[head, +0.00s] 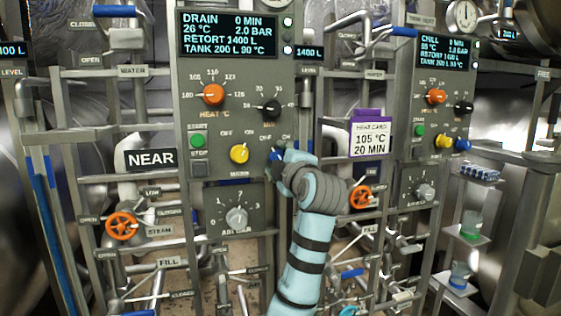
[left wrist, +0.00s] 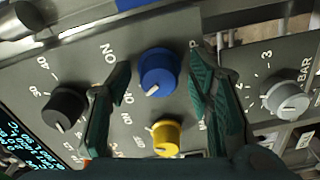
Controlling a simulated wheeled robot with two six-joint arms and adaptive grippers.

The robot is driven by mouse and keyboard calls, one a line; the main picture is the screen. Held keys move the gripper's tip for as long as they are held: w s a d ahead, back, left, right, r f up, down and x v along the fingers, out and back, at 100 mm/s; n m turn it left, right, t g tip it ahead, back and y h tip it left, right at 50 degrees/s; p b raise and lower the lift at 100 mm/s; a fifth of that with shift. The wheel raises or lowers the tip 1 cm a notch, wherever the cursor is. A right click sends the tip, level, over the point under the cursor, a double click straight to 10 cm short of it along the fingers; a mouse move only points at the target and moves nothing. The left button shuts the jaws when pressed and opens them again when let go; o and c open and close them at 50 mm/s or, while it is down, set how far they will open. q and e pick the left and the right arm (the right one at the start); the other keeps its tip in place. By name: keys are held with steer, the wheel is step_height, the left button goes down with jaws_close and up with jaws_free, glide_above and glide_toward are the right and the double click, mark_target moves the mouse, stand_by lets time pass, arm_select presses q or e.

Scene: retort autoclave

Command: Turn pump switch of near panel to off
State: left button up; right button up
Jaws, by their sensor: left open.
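The near panel (head: 225,120) carries the NEAR sign (head: 150,159) at its left. Its blue pump switch (head: 276,154) is partly covered by my left gripper (head: 284,161) in the head view. In the left wrist view the blue switch (left wrist: 157,68) shows clearly, its white pointer mark at the lower left of the knob. My left gripper (left wrist: 160,75) is open, with one dark green finger on each side of the blue switch. I cannot tell whether the fingers touch it. My right gripper is not in view.
The yellow switch (left wrist: 165,138) sits close beside the blue one; the black knob (left wrist: 65,108) and grey air knob (left wrist: 287,100) are farther off. An orange heat knob (head: 212,94) is above. Orange valve wheels (head: 121,226), pipes and a heat card (head: 370,140) surround the panel.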

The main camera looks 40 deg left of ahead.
arm_select(q)
steer(key=v, duration=1.2)
